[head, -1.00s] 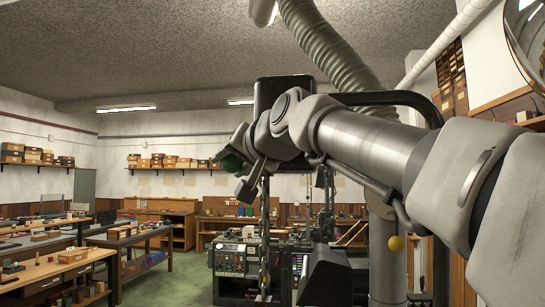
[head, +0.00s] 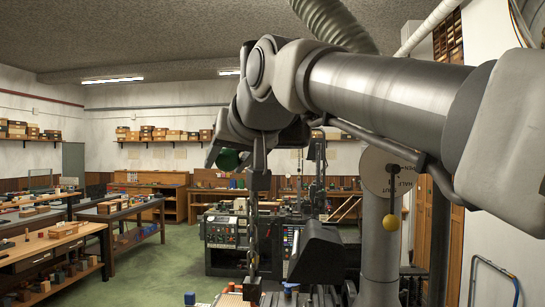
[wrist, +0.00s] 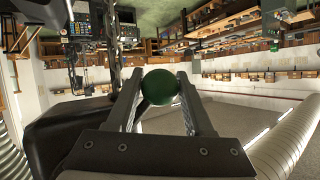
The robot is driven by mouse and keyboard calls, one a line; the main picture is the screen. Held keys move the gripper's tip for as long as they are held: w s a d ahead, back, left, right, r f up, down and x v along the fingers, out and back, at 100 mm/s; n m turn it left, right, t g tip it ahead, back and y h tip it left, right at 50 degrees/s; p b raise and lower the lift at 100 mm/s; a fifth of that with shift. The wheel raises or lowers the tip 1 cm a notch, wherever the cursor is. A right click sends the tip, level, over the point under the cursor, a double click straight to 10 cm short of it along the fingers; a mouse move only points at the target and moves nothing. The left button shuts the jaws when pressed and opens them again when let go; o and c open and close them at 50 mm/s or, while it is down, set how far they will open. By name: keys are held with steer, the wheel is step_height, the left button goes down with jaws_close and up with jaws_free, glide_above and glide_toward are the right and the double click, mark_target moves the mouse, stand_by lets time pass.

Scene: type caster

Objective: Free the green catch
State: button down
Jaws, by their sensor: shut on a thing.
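The green catch shows as a round green knob (wrist: 162,87) between my fingers in the wrist view. A short dark rod shows beside it, partly hidden by a finger. My gripper (wrist: 159,80) is shut on the knob, with one finger on each side. In the head view my gripper (head: 236,158) hangs at the upper middle, with the green knob (head: 229,158) partly hidden between its fingers. What the knob is fixed to cannot be made out there.
The dark caster machine (head: 235,238) stands below and behind my gripper. A chain (head: 252,230) hangs in front of it. Workbenches (head: 50,243) stand at left; green floor (head: 170,265) lies open between.

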steer(key=shift+f, duration=0.2)
steer(key=shift+c, duration=1.5)
jaws_free()
steer(key=shift+d, duration=0.1)
steer(key=shift+r, duration=0.1)
steer(key=b+v, duration=0.1)
steer(key=v, duration=1.6)
steer(key=shift+s+b, duration=0.2)
steer(key=shift+b, duration=0.1)
steer(key=shift+r, duration=0.1)
